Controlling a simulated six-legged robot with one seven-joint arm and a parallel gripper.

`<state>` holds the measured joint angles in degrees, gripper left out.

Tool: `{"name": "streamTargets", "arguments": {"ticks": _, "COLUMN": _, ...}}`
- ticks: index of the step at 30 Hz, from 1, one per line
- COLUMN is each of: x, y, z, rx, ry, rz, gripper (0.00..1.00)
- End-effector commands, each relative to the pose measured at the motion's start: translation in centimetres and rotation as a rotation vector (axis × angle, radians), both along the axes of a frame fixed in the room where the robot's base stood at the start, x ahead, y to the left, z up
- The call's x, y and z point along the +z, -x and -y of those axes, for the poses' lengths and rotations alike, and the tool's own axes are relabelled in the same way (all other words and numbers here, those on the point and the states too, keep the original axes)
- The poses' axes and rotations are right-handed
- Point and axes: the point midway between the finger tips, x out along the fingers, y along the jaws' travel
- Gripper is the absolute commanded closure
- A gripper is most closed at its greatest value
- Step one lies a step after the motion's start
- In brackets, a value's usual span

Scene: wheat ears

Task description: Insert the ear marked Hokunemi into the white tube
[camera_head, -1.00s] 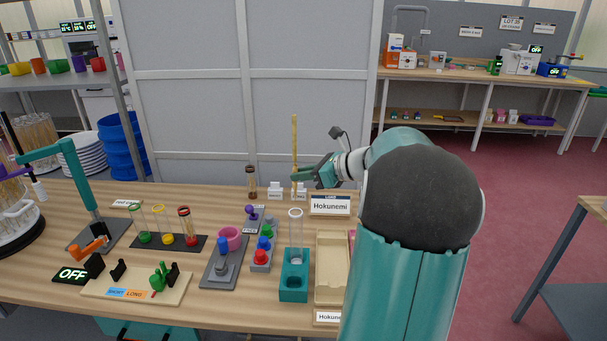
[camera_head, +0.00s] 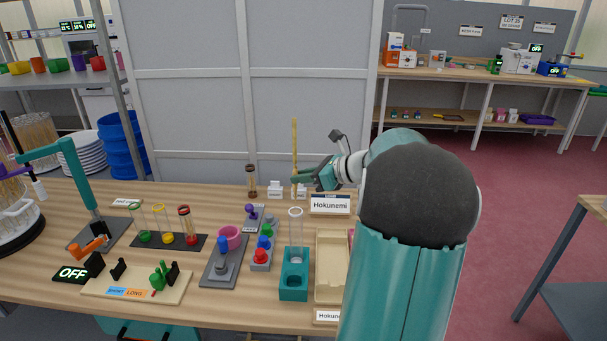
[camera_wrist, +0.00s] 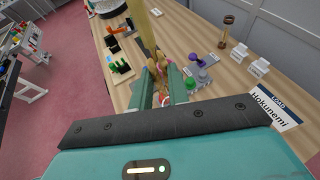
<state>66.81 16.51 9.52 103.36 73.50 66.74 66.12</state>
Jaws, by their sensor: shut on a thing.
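My gripper (camera_head: 299,179) is shut on a tall, straw-coloured wheat ear (camera_head: 294,148), held upright above the back of the bench. In the wrist view the ear (camera_wrist: 147,32) stands between the teal fingers of my gripper (camera_wrist: 161,78). A pale, clear-walled tube (camera_head: 296,236) stands upright in a teal block (camera_head: 294,283) in front of the gripper. The ear is behind the tube and apart from it. A sign reading Hokunemi (camera_head: 330,205) stands just right of the gripper; it also shows in the wrist view (camera_wrist: 270,110).
A shallow wooden tray (camera_head: 332,275) lies right of the teal block. Left of the tube stand red, blue and green knobs (camera_head: 261,256) and a pink cup (camera_head: 230,237). A rack of coloured tubes (camera_head: 167,240) is farther left. A brown-capped vial (camera_head: 251,182) stands at the back.

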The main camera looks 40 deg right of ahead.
Motion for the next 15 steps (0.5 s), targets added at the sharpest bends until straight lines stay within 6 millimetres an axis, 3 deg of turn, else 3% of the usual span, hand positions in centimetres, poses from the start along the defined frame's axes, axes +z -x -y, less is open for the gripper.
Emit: {"name": "streamTargets", "arguments": {"ticks": 15, "x": -1.4, "y": 0.0, "z": 0.0, "rx": 0.000, "ry": -0.001, "rz": 0.000, "gripper": 1.00}}
